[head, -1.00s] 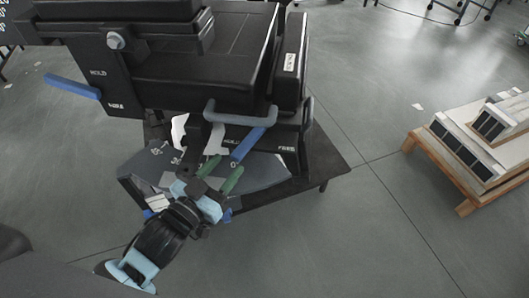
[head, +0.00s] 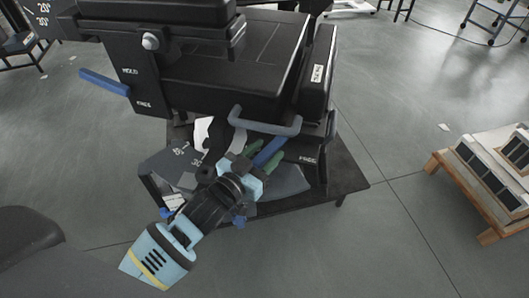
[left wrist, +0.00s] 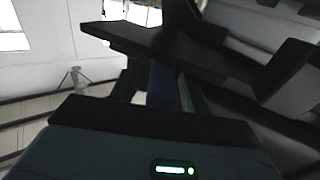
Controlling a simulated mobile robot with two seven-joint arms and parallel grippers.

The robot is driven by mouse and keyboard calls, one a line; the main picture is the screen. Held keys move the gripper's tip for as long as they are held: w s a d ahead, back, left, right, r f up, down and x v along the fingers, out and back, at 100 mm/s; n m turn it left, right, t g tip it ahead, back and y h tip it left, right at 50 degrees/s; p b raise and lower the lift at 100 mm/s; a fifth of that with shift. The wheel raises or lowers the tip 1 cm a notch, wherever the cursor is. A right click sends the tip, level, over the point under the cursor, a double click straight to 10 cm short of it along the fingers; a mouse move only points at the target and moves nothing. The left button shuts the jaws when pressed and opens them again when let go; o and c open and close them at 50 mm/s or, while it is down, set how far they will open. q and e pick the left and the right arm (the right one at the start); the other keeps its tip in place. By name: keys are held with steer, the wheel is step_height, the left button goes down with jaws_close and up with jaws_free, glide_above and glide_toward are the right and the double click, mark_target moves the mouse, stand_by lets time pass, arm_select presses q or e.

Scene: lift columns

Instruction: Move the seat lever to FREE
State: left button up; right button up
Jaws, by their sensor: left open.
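The black seat unit (head: 235,75) fills the upper middle of the head view. A blue lever (head: 271,150) sits low on its near side, left of a panel marked FREE (head: 307,160). A second blue lever (head: 104,82) sticks out at the left, near HOLD and a smaller label. My left gripper (head: 267,154) is open at the lower blue lever, its green fingers on either side of it. Contact cannot be told. In the left wrist view a dark blue bar (left wrist: 161,85) shows beside a green finger (left wrist: 186,92). My right gripper is out of view.
A grey-blue U-shaped handle (head: 265,125) hangs just above the gripper. A dark platform (head: 345,178) and an angle-marked plate (head: 165,165) lie beneath the seat. A wooden pallet with boxes (head: 440,178) stands at the right. Grey floor between is clear.

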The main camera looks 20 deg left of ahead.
arm_select(q)
jaws_close()
stand_by(0.3)
stand_by(0.3)
